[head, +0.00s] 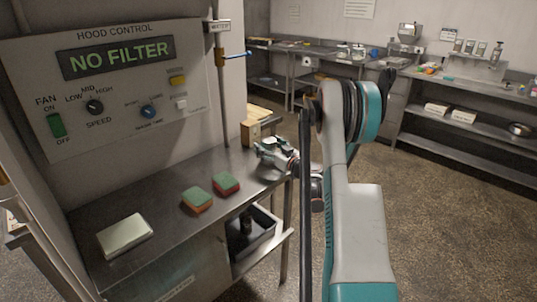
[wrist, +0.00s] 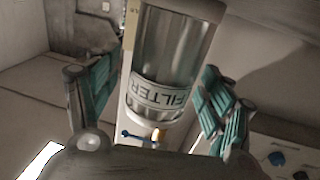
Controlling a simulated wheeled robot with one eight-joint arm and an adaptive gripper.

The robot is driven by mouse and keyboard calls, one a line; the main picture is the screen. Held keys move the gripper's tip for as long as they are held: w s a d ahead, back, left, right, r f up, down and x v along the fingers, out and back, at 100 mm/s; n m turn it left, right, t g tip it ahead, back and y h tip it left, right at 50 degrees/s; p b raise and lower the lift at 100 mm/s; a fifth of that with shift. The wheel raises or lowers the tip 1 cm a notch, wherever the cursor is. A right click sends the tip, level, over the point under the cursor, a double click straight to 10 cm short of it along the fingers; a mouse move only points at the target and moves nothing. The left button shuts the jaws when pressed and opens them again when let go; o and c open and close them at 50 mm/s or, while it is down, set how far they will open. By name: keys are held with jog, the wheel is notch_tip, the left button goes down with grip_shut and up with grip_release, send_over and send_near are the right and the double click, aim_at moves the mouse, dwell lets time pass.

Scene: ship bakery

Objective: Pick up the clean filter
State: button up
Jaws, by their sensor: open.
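In the wrist view a clear cylinder (wrist: 172,50) with a white band reading "FILTER" (wrist: 160,97) shows between the fingers of my gripper (wrist: 160,80). The lettering is inverted in that view. My gripper is open, with one teal finger on each side of the cylinder; I cannot tell whether either touches it. I also cannot tell whether this filter is clean. In the head view my gripper (head: 268,151) is over the right end of the steel counter (head: 165,200). The filter cannot be made out there.
A wooden block (head: 250,133) stands just behind my gripper. Two sponges (head: 197,199) (head: 226,183) and a pale block (head: 125,235) lie on the counter. A dark bin (head: 262,238) is below. The hood panel (head: 125,75) reads "NO FILTER". A blue-handled valve (head: 237,56) is on the wall pipe.

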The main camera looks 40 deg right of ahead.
jog(key=c, duration=1.4)
jog(key=shift+r, duration=0.1)
